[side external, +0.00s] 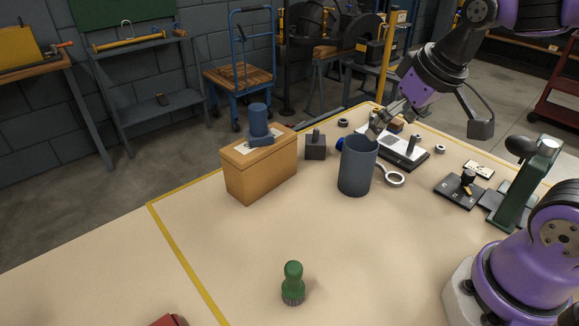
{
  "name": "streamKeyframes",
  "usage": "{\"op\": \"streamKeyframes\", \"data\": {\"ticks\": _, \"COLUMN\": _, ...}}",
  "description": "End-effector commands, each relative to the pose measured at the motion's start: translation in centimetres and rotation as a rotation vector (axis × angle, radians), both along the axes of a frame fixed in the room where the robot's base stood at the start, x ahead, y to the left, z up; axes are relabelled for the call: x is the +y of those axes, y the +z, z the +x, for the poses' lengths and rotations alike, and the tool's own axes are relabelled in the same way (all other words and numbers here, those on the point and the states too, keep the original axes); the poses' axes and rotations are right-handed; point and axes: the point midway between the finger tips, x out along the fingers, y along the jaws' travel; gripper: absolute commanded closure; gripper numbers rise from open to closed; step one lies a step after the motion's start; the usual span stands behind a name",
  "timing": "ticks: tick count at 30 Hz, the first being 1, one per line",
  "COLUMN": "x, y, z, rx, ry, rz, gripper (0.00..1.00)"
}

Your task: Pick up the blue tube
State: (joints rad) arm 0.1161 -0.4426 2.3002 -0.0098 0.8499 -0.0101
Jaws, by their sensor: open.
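A small, bright blue piece (340,144) shows at the left edge of the grey-blue cylinder (357,170); the rest of it is hidden behind that cylinder, so I cannot tell its full shape. The cylinder stands upright and open at the top. My gripper (375,126) comes down from the upper right, with its fingers open just behind and above the cylinder's right rim. The lower fingertips are partly hidden by the rim. I see nothing held between them.
A wooden box (262,172) with a dark blue stamp-like piece (259,122) on top stands to the left. A dark block (315,148), a magnifier (394,177), a black-and-white tray (415,156) and a green press (528,180) stand nearby. A green-handled brush (293,283) stands in front. The front table is mostly clear.

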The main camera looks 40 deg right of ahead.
Motion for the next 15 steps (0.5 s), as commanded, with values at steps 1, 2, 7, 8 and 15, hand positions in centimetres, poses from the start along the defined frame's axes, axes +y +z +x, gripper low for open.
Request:
{"op": "streamKeyframes", "data": {"ticks": 1, "x": -0.9, "y": -0.4, "z": 1.1, "rx": 0.018, "ry": -0.025, "rz": 0.002, "gripper": 0.00}}
{"op": "streamKeyframes", "data": {"ticks": 2, "x": -1.2, "y": -0.5, "z": 1.6, "rx": 0.025, "ry": -0.035, "rz": 0.003, "gripper": 0.00}}
{"op": "streamKeyframes", "data": {"ticks": 7, "x": -2.7, "y": -1.5, "z": 3.5, "rx": 0.043, "ry": -0.070, "rz": 0.007, "gripper": 0.00}}
{"op": "streamKeyframes", "data": {"ticks": 8, "x": -2.8, "y": -1.9, "z": 3.8, "rx": 0.045, "ry": -0.072, "rz": 0.008, "gripper": 0.00}}
{"op": "streamKeyframes", "data": {"ticks": 15, "x": -3.0, "y": -5.3, "z": 5.2, "rx": 0.046, "ry": -0.072, "rz": 0.008, "gripper": 0.00}}
